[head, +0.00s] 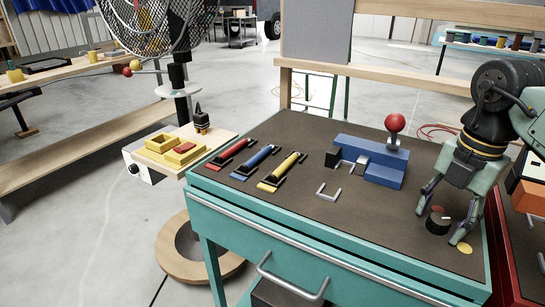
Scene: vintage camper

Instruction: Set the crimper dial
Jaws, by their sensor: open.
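A black round dial (437,224) with a pale mark and a bit of red at its top stands near the right front of the dark-topped teal bench. My gripper (439,227) points down over it with its fingers open, one on the left of the dial and one on the right. I cannot tell whether either fingertip touches the dial. A blue crimper-like press (383,174) with a red ball lever (395,123) stands further back on the bench. A small yellow disc (464,248) lies beside the right fingertip.
Red (228,154), blue (253,162) and yellow (281,173) handled tools lie on the left of the bench top (300,128). A red cabinet (508,258) adjoins at right. The front middle is clear.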

